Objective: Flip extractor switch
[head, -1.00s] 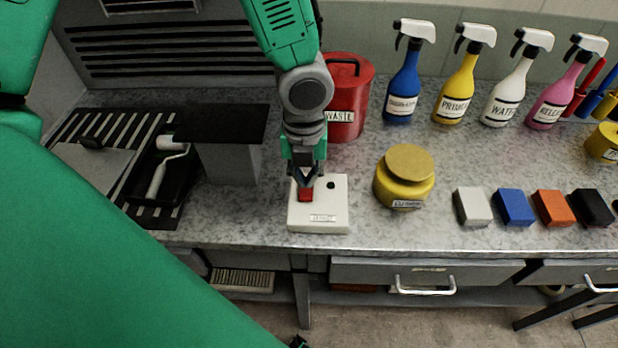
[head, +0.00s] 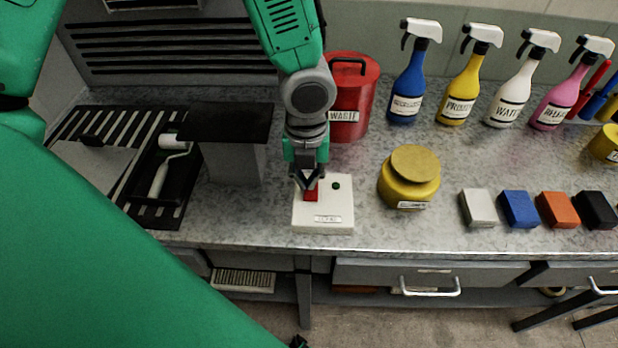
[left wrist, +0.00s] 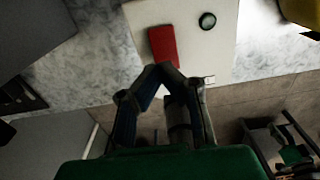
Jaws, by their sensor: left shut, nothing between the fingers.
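The extractor switch is a white box (head: 342,207) near the front edge of the bench, with a red rocker (head: 311,196) and a small round indicator (head: 336,186) that looks green. A label on its front part is too small to read. My left gripper (head: 310,183) points down over the rocker, shut and empty. In the left wrist view its closed fingertips (left wrist: 160,70) are at the end of the red rocker (left wrist: 163,46); I cannot tell whether they touch it. The dark green indicator (left wrist: 207,20) is beside it. My right gripper is not in view.
A red waste can (head: 352,98) stands behind my left gripper. A yellow jar (head: 410,180) is to the right, with several coloured blocks and spray bottles beyond. A grey stand (head: 236,163) and a roller tray (head: 160,190) are at the left. Drawers (head: 430,273) are below the bench.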

